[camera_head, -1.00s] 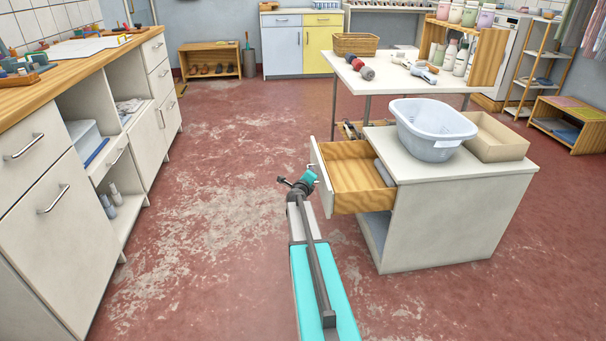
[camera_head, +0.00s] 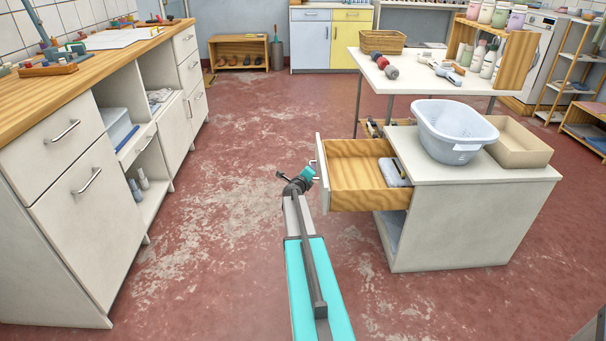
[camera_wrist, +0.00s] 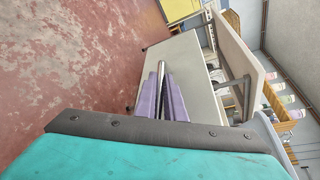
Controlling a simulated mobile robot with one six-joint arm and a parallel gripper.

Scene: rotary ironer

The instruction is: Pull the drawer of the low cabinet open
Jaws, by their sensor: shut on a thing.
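The low cabinet (camera_head: 465,225) is white and stands right of centre in the head view. Its drawer (camera_head: 355,172), with wooden insides and a white front, stands well out to the left. A grey folded thing (camera_head: 394,172) lies at the drawer's inner end. My gripper (camera_head: 313,170) is at the drawer front, mostly hidden behind my own wrist there. In the wrist view my gripper's purple fingers (camera_wrist: 161,90) are closed around the metal bar handle (camera_wrist: 161,70), against the white drawer front (camera_wrist: 190,75).
A white basin (camera_head: 455,130) and a beige box (camera_head: 520,143) stand on the cabinet. A white table (camera_head: 430,75) with bottles and spools stands behind. A long counter (camera_head: 75,200) runs along the left. The red floor between is clear.

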